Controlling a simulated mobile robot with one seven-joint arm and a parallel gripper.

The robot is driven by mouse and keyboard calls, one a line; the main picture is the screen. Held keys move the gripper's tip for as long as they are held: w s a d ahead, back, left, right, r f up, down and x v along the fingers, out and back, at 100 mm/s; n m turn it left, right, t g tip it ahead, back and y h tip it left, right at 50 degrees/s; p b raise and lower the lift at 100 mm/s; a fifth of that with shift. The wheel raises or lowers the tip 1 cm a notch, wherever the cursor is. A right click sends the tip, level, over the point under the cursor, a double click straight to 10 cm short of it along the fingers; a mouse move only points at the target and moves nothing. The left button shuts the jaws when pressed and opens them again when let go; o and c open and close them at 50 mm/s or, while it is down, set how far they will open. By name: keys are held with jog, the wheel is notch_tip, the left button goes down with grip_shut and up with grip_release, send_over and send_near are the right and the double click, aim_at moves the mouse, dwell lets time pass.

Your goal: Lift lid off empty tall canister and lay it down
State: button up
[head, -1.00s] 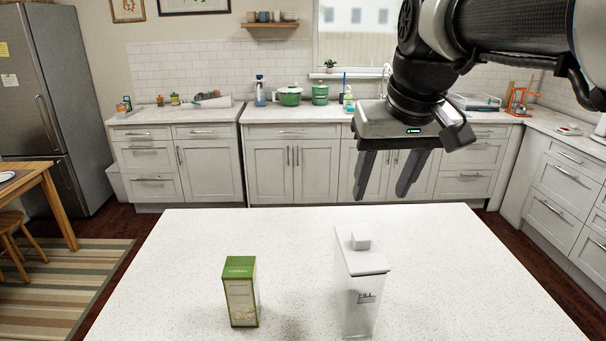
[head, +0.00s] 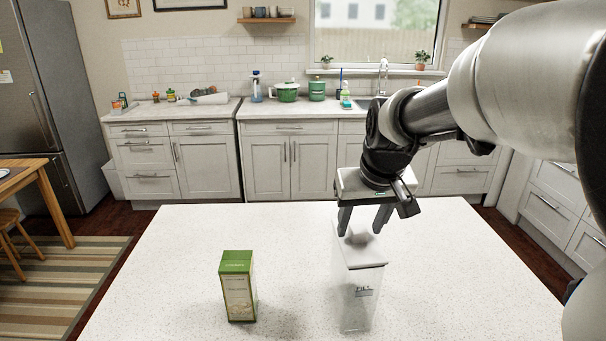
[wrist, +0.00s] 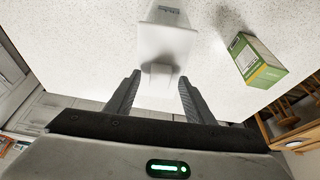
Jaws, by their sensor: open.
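The tall clear canister (head: 352,302) stands upright on the white speckled counter and looks empty. Its white lid (head: 364,256) sits on top, with a small raised knob (head: 359,237). My gripper (head: 363,229) is open and points down over the lid, its fingers at about the knob. In the wrist view the knob (wrist: 157,77) lies between and just ahead of the open fingertips (wrist: 159,78), with the lid (wrist: 165,42) beyond. I cannot tell whether the fingers touch the lid.
A green and white box (head: 238,288) stands on the counter (head: 190,240) left of the canister; it also shows in the wrist view (wrist: 256,60). The counter is otherwise clear, with free room to the left and right. Cabinets line the back wall.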

jog(key=shift+w+f, duration=0.1)
jog(key=shift+f, duration=0.25)
jog(key=shift+c, duration=0.3)
jog(key=c, duration=1.1)
jog(key=shift+r, duration=0.15)
notch_tip(320, 180, up, 13)
jog(key=p, duration=0.4)
jog(key=shift+r, duration=0.2)
